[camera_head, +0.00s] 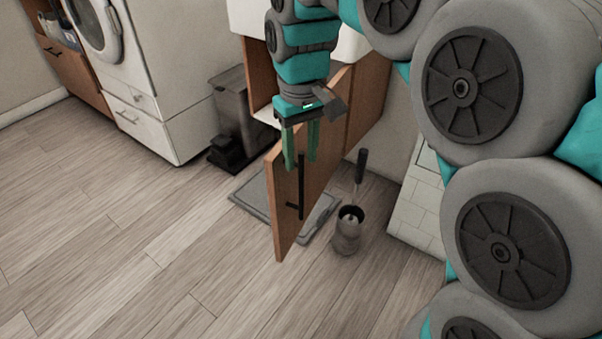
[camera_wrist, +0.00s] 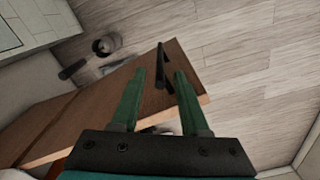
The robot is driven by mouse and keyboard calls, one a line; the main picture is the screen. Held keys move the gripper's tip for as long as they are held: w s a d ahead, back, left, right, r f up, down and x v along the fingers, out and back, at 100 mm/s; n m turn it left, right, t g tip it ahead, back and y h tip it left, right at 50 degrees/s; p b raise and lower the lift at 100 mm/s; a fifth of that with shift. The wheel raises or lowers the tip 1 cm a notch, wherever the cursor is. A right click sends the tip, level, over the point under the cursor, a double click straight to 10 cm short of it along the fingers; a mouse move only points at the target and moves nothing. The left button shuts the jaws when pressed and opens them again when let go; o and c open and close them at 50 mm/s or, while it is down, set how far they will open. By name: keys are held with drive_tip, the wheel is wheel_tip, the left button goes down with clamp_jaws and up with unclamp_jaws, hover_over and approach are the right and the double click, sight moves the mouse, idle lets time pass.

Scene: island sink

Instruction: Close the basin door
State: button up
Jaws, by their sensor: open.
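The basin door (camera_head: 322,172) is a brown wooden cabinet door standing open, swung out from the cabinet (camera_head: 370,88) under the white basin (camera_head: 350,42). A black bar handle (camera_head: 301,188) is on its outer face. My gripper (camera_head: 301,158) points down at the door's upper edge, its green fingers apart. In the wrist view, the open fingers (camera_wrist: 157,90) lie over the door (camera_wrist: 95,112), with the handle (camera_wrist: 161,65) between and beyond their tips. One finger appears on each side of the door's top edge; whether either touches it is unclear.
A toilet brush in a metal holder (camera_head: 346,232) stands on the floor right of the door. A grey scale-like mat (camera_head: 254,195) lies under the door. A dark bin (camera_head: 232,115) and a white washing machine (camera_head: 155,65) stand left. The floor at front left is clear.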

sight(301, 168)
wheel_tip(301, 168, down, 6)
drive_tip(key=shift+f, duration=0.1)
drive_tip(key=c, duration=0.7)
clamp_jaws()
drive_tip(key=shift+w, duration=0.1)
idle(0.7)
